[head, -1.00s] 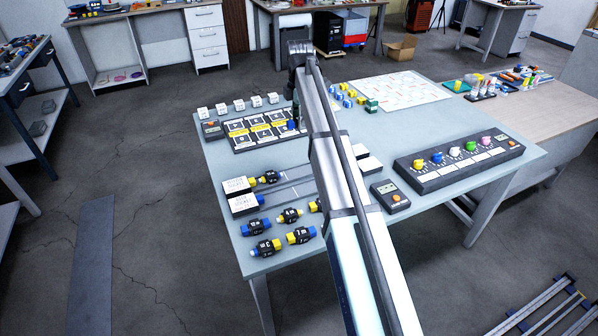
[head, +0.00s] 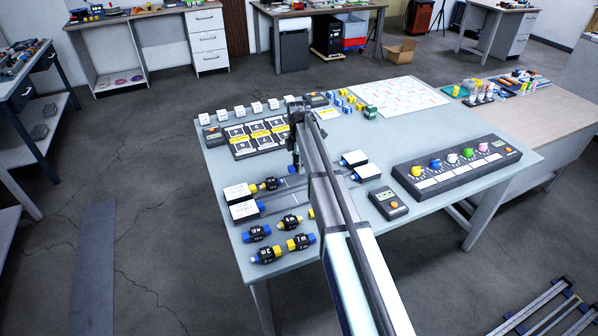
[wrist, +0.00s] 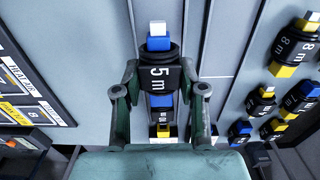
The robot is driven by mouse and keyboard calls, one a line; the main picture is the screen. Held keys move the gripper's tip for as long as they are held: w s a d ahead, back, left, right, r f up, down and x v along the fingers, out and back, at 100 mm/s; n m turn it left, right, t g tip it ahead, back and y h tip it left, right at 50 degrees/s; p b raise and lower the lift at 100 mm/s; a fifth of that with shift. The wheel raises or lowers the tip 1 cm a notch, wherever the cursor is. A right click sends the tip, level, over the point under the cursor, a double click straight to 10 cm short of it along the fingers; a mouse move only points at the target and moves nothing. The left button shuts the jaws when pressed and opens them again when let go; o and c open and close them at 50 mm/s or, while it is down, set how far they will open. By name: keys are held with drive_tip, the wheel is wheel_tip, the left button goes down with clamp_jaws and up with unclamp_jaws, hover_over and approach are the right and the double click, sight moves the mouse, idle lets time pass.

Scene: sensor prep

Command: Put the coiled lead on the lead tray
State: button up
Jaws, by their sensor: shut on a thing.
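My gripper (wrist: 162,95) is shut on a black coiled lead (wrist: 158,77) marked "5 m", with a blue end and a pale tip. In the head view my gripper (head: 295,168) hangs over the long grey strips between white blocks; the held lead is hard to make out there. The strips look like the lead tray (head: 292,195), though I cannot be sure. Another coiled lead (head: 270,184) lies at the left end of the far strip. A lead with blue and yellow parts (wrist: 162,130) shows beyond the held one in the wrist view. Whether the held lead touches the strip is unclear.
Several loose coiled leads (head: 268,254) lie at the front left of the table. A card board (head: 245,140) lies behind the strips. A knob panel (head: 458,163) and a small meter (head: 388,202) are on the right. The table between the printed sheet (head: 400,96) and the panel is clear.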

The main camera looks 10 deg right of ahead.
drive_tip(key=shift+f+p, duration=0.35)
drive_tip(key=shift+f, duration=1.6)
drive_tip(key=shift+f, duration=0.1)
drive_tip(key=o, duration=1.2)
wheel_tip(320, 180, up, 12)
drive_tip(key=b, duration=0.2)
drive_tip(key=shift+b, duration=0.4)
